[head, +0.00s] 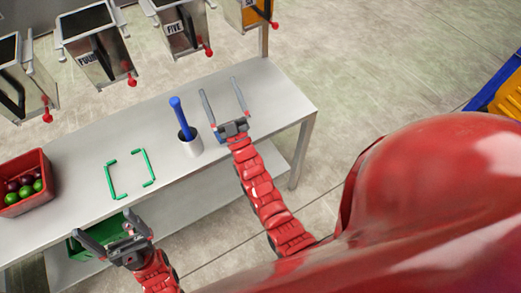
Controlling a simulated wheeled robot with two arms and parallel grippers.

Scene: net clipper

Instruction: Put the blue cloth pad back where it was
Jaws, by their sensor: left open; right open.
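I cannot make out a blue cloth pad in the head view. Green corner marks (148,182) outline an empty square on the table. My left gripper (103,223) is open and empty near the table's front edge, below the green marks in the picture. My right gripper (219,86) is open and empty over the right part of the table, right of the cup.
A red crate (42,196) of green and dark round fruits stands at the table's left. A green crate (84,250) is below the tabletop, partly behind my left gripper. Several metal dispensers (95,50) with red knobs line the back. The grey table (280,100) is clear at right.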

